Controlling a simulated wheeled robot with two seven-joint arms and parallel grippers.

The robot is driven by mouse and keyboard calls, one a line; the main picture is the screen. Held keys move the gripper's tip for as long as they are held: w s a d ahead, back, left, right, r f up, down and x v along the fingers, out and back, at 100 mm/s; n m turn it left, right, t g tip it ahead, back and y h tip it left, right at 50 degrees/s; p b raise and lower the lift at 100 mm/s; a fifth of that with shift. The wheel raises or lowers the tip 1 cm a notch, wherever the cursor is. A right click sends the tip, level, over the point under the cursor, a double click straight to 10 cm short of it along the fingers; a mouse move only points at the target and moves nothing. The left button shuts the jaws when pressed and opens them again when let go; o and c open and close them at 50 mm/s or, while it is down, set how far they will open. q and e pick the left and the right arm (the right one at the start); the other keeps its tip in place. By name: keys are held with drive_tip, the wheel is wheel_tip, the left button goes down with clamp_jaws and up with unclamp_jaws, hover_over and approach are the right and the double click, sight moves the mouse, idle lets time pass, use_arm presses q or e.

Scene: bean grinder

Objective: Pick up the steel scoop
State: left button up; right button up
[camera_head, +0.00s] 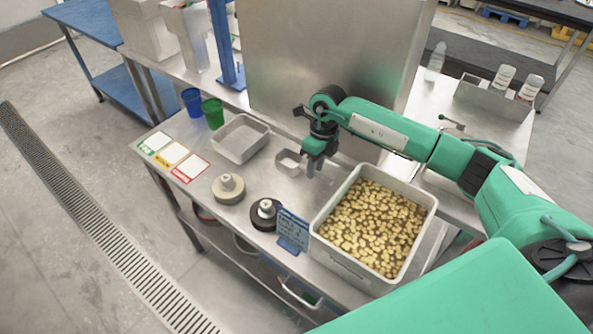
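My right gripper (314,168) points down from the green arm that reaches in from the right. Its fingertips are close beside the scoop's right side, where a handle would be. The fingers hide that part, and I cannot tell whether they touch it or whether they are open or shut. My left gripper is not in view.
A grey bin of yellowish beans (327,232) stands right of the gripper. An empty metal tray (240,157), a green cup (213,118) and a blue cup (191,101) are left. A beige round part (228,196), a black one (258,222) and a blue sign (293,238) stand in front. A steel panel (330,60) rises behind.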

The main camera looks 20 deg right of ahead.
drive_tip(key=f, duration=0.2)
drive_tip(key=shift+a+f+b, duration=0.2)
drive_tip(key=shift+f+b, duration=0.15)
drive_tip(key=shift+f, duration=0.05)
drive_tip(key=shift+r, duration=0.1)
clamp_jaws()
